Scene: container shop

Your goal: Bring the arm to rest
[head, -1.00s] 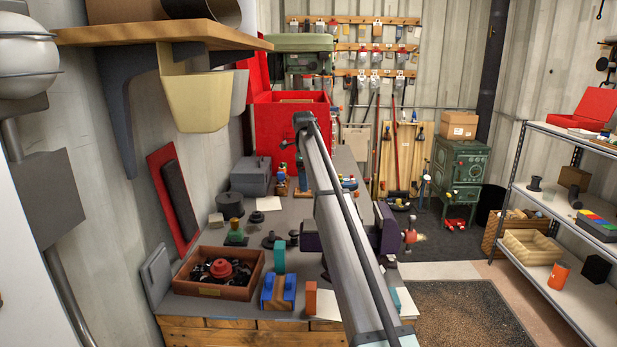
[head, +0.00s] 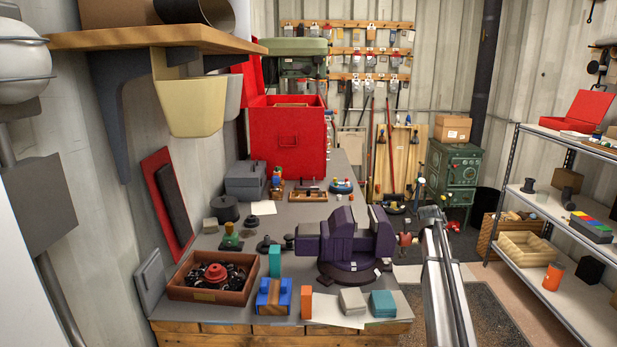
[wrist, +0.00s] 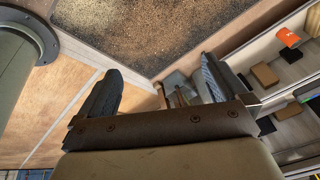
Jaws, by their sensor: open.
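My gripper (wrist: 160,92) shows in the wrist view with its two dark fingers spread wide apart. It is open, and nothing is between the fingers. Below it are the wooden floor and a brown speckled mat (wrist: 150,30). In the head view my arm stands at the right of the workbench, over the floor. My gripper cannot be made out in the head view.
The workbench (head: 225,313) holds a purple vise (head: 345,240), a brown tray (head: 240,297) of dark parts, several blocks and a red toolbox (head: 288,140). A metal shelf unit (head: 535,207) stands at the right. A green stove (head: 458,172) stands at the back. Floor lies between bench and shelves.

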